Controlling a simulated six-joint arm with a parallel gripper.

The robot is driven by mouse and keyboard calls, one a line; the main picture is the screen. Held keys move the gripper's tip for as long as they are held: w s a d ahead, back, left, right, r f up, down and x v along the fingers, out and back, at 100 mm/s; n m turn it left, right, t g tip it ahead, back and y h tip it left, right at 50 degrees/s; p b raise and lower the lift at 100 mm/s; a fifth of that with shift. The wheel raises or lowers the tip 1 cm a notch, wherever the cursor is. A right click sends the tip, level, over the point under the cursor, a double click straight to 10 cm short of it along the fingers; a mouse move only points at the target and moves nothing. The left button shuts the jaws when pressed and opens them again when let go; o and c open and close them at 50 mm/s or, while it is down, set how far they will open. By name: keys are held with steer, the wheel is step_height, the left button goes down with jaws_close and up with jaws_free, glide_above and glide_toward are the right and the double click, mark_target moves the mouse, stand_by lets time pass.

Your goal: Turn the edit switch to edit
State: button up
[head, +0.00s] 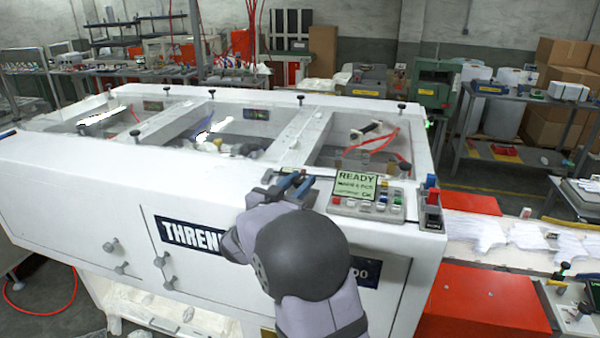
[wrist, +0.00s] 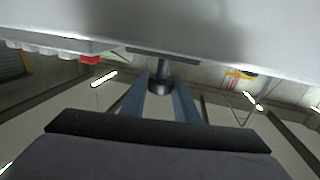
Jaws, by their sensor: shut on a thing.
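My gripper (head: 290,184) has two blue fingers and sits at the top front edge of the white machine, left of the control panel. In the wrist view the fingers (wrist: 160,92) are shut around a dark round knob on a short stem, which I take to be the edit switch (wrist: 161,72). Its stem meets a dark plate (wrist: 165,54) on the machine. In the head view my gripper and arm mostly hide the switch. I cannot read any switch label or tell which way the switch points.
The control panel (head: 368,200) right of my gripper has a green READY screen (head: 356,184) and several buttons. A red-topped switch box (head: 432,212) stands farther right. The white machine (head: 75,205) has open bays behind its front edge.

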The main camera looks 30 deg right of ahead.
steer(key=m+g+h+p, duration=0.1)
steer(key=m+g, duration=0.1)
steer(key=m+g+h+p, duration=0.1)
steer(key=g, duration=0.2)
steer(key=shift+w+r+m, duration=0.1)
steer(key=shift+r+m, duration=0.05)
steer(key=shift+m, duration=0.25)
steer(key=shift+m+g+h+p, duration=0.5)
steer(key=shift+m+g+p, duration=0.35)
steer(key=shift+m+g, duration=0.95)
steer(key=shift+g, duration=0.8)
steer(key=o, duration=1.1)
steer(key=shift+c, duration=0.2)
